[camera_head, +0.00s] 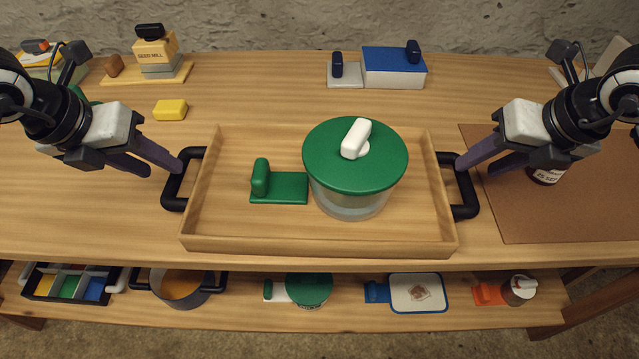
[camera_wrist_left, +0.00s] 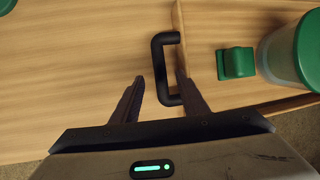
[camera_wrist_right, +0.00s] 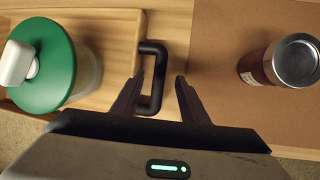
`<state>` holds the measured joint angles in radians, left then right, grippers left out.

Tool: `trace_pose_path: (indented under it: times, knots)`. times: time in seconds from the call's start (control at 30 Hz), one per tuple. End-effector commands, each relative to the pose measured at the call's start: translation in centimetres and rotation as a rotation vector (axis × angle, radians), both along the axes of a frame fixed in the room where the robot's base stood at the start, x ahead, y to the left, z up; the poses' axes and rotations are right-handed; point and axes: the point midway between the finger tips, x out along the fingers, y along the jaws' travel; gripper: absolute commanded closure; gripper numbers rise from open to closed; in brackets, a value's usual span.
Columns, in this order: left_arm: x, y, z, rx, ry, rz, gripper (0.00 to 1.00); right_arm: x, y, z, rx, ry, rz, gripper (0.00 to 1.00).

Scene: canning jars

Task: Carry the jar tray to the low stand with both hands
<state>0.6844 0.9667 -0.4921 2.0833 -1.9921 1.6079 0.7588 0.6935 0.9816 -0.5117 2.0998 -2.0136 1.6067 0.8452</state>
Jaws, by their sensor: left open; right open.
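The wooden jar tray (camera_head: 230,215) sits on the table top with a black handle at each end. It holds a glass jar (camera_head: 350,205) with a green lid and white knob, and a small green block with an upright grip (camera_head: 280,188). My left gripper (camera_head: 165,170) is open at the left handle (camera_head: 183,180); in the left wrist view its fingers (camera_wrist_left: 160,88) lie either side of the handle bar (camera_wrist_left: 158,65). My right gripper (camera_head: 475,170) is open at the right handle (camera_head: 463,185); in the right wrist view its fingers (camera_wrist_right: 160,88) straddle that bar (camera_wrist_right: 157,75).
A brown mat (camera_head: 540,215) with a dark jar (camera_head: 546,175) lies at the right. A yellow block (camera_head: 170,110), a seed mill (camera_head: 155,50) and a blue-topped box (camera_head: 393,68) stand behind. A lower shelf (camera_head: 240,318) holds a pot (camera_head: 182,290) and other items.

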Motion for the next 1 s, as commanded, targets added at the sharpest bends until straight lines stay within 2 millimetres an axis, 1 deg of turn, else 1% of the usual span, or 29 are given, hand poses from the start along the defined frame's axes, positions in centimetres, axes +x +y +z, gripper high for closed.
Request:
trace_pose_path:
  times: [0.03, 0.1, 0.2, 0.3, 0.43, 0.7, 0.93, 1.0]
  knots:
    - [0.3, -0.3, -0.9, -0.003, 0.003, -0.001, 0.6, 0.3, 0.2, -0.9, 0.002, 0.004, 0.001, 0.6]
    - [0.7, -0.5, -1.9, -0.002, 0.003, -0.001, 0.6, 0.7, 0.4, -1.9, 0.002, 0.004, 0.001, 0.6]
    - [1.2, -0.7, -3.1, -0.002, 0.002, 0.0, 0.6, 1.3, 0.6, -3.1, 0.002, 0.002, -0.001, 0.6]
    - [1.6, -0.9, -3.8, -0.002, 0.0, 0.0, 0.6, 1.6, 0.8, -3.9, 0.002, 0.001, 0.001, 0.6]
    - [1.8, -1.0, -4.3, -0.001, -0.001, -0.001, 0.6, 1.9, 0.8, -4.3, 0.001, 0.0, 0.0, 0.6]
    - [1.8, -1.0, -4.4, -0.001, -0.001, -0.001, 0.6, 1.9, 0.8, -4.4, 0.0, -0.001, 0.001, 0.6]
    - [1.8, -1.0, -4.3, -0.001, -0.001, -0.001, 0.99, 1.9, 0.8, -4.3, 0.001, -0.001, 0.0, 0.99]
    - [1.8, -1.0, -4.3, -0.001, -0.001, -0.001, 1.0, 1.9, 0.8, -4.3, 0.001, -0.001, 0.0, 1.0]
